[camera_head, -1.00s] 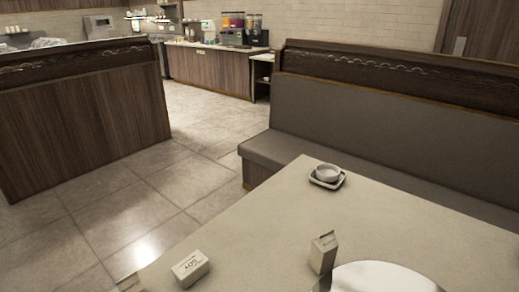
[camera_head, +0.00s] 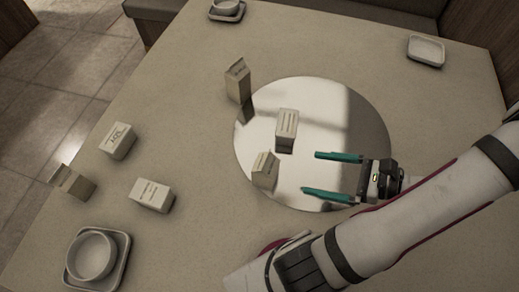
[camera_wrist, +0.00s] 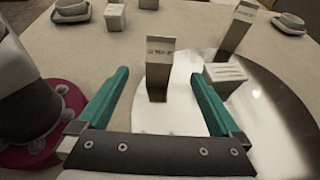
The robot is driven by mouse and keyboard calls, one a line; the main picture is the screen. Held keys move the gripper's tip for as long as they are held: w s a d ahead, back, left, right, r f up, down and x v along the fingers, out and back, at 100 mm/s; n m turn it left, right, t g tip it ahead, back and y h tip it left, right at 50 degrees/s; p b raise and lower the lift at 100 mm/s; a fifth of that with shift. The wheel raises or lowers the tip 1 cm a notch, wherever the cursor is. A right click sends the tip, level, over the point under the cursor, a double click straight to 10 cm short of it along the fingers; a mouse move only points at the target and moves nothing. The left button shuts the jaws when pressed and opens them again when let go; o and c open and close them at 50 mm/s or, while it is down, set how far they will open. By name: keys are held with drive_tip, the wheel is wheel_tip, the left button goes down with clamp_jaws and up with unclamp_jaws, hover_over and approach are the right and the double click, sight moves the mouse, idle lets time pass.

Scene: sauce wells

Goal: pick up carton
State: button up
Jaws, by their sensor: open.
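A gable-topped beige carton (camera_head: 265,170) stands on a round, shiny turntable (camera_head: 345,105). My gripper (camera_head: 311,173) is open and empty to its right, with two teal fingers pointing at it. In the wrist view the carton (camera_wrist: 158,68) shows ahead between the fingertips, apart from both. A flat-topped box with printed lines (camera_head: 286,130) sits beside it on the turntable, and in the wrist view it (camera_wrist: 224,78) lies just beyond the right finger. A taller gable-topped carton (camera_head: 238,82) stands by the turntable's upper left edge.
On the left of the table lie a box marked SOY (camera_head: 118,140), another printed box (camera_head: 151,194) and a gable-topped carton (camera_head: 72,182). A bowl on a square saucer (camera_head: 95,258) stands lower left. A square dish (camera_head: 426,50) is upper right. The table between them is clear.

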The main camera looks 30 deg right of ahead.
sight(271, 165)
drive_tip(key=x, duration=1.4)
clamp_jaws()
